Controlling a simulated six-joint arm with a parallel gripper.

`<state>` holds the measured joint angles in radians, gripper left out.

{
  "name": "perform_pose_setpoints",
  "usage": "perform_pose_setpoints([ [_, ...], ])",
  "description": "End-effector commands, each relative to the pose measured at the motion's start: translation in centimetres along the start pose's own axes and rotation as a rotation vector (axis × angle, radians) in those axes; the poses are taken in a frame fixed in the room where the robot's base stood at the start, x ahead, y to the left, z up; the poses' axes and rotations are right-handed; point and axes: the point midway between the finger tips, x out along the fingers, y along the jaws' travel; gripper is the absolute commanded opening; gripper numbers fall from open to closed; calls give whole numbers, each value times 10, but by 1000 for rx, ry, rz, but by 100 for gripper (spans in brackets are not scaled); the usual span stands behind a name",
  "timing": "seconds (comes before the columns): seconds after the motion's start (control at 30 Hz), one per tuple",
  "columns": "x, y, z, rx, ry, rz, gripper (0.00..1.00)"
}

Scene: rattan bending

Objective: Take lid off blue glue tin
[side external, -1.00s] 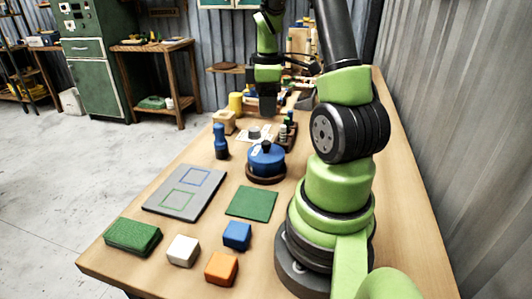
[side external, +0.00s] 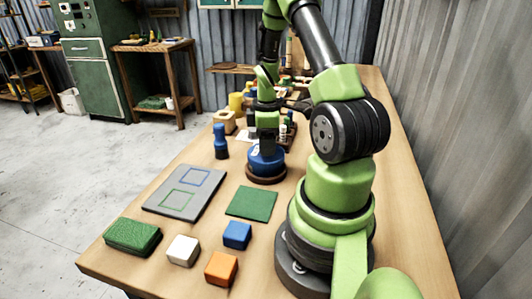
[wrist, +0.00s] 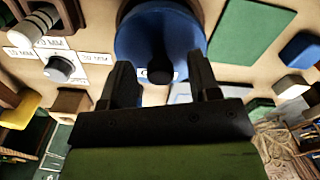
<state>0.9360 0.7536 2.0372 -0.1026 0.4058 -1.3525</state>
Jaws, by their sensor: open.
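The blue glue tin (side external: 266,164) stands upright on a round brown base (side external: 266,179) on the workbench. Its lid with a dark knob (wrist: 160,72) shows in the wrist view, and the blue tin (wrist: 150,20) fills the top middle there. My gripper (side external: 267,150) is right over the tin in the side view and hides its top. In the wrist view my gripper (wrist: 160,80) is open, with one finger on each side of the knob. I cannot tell whether the fingers touch it.
A blue upright bottle-like object (side external: 220,142) stands left of the tin. A green mat (side external: 252,203), a grey board (side external: 185,193), a green pad (side external: 133,236) and white, blue and orange blocks lie nearer. A dial (wrist: 62,68) with paper labels is beside the tin.

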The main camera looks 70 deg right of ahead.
Motion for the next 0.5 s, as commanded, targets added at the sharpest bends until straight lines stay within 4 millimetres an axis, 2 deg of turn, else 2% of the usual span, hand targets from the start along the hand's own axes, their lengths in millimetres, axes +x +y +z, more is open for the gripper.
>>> perform_pose_setpoints([
  [0.1,0,0,0,0,0,0,54],
  [0.3,-1,0,0,0,0,0,8],
  [0.33,-1,0,0,0,0,0,3],
  [0.5,-1,0,0,0,0,0,3],
])
